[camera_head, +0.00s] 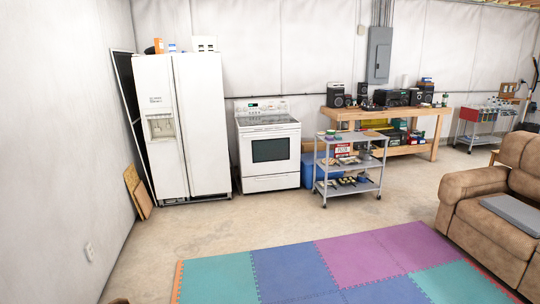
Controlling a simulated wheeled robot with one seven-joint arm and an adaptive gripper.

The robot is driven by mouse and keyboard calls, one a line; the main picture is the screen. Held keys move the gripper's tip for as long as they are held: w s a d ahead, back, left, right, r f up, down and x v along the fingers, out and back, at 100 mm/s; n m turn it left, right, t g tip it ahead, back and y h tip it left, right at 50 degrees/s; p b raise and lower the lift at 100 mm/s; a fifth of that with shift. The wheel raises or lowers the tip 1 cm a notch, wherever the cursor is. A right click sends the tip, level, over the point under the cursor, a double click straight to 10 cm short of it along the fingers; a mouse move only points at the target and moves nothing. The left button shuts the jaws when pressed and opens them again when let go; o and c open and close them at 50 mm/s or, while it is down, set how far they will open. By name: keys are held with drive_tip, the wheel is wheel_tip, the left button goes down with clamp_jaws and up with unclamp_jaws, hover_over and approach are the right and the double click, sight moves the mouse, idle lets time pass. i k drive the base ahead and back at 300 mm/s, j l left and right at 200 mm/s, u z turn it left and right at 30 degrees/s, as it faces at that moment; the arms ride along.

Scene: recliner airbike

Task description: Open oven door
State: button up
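A white oven (268,148) stands against the back wall, just right of the fridge. Its door (270,150) has a dark window, faces the room and looks closed. A light handle (269,130) seems to run across the top of the door, below the cooktop. A drawer panel (271,183) lies under the door. My gripper is not in view, so its state and its place relative to the oven do not show.
A white fridge (205,124) stands left of the oven. A grey wheeled cart (350,188) stands close on the right, before a wooden workbench (435,150). Bare concrete floor (240,219) lies before the oven, then foam mats (290,270). A brown recliner (470,205) is at right.

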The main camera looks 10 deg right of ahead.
sight(278, 151)
drive_tip(key=i+z, duration=0.3)
drive_tip(key=i, duration=4.7)
drive_tip(key=i+u, duration=0.15)
drive_tip(key=i, duration=0.55)
drive_tip(key=i+u, duration=0.15)
drive_tip(key=i, duration=0.55)
drive_tip(key=i+l+u, duration=0.15)
drive_tip(key=i, duration=0.5)
